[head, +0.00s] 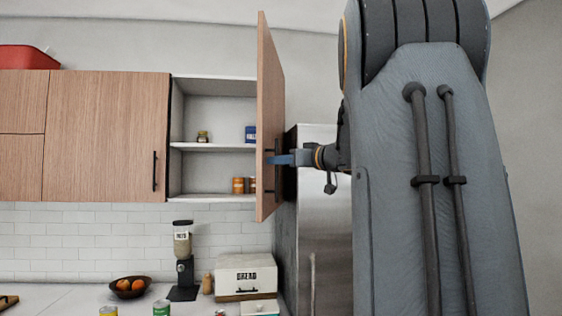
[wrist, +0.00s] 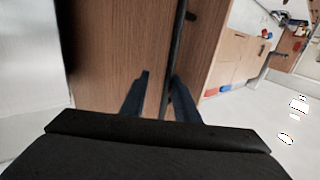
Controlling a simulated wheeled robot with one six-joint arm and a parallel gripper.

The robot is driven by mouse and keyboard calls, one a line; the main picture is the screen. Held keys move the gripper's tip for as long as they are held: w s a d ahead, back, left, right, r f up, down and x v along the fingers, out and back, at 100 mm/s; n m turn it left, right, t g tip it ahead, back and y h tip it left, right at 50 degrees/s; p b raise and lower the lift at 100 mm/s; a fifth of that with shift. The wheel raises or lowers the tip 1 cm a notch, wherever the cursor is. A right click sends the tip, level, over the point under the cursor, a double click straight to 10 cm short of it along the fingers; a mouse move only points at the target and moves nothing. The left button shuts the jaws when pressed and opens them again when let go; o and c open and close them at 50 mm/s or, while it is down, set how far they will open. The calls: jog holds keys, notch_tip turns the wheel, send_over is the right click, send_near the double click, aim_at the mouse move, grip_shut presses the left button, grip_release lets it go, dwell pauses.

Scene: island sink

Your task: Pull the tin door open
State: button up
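The wooden tin door (head: 268,90) of the wall cabinet stands swung wide open, nearly edge-on in the head view. Its face (wrist: 120,50) fills the middle of the wrist view. A black bar handle (wrist: 179,40) runs along it. My gripper (head: 280,160) is at the lower part of the door, by the handle. In the wrist view my gripper (wrist: 160,77) has its blue fingers apart, with the handle between them, close to the right finger. Wood shows between the left finger and the handle. Whether the right finger touches the handle, I cannot tell.
A steel fridge (head: 325,230) stands right of the door. Below are a bread box (head: 246,270), a grinder (head: 183,260) and a fruit bowl (head: 130,287).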

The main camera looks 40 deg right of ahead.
jog(key=s+d+b, duration=0.1)
jog(key=s+b, duration=0.2)
jog(key=s, duration=0.4)
jog(key=shift+s, duration=0.4)
jog(key=shift+d, duration=0.1)
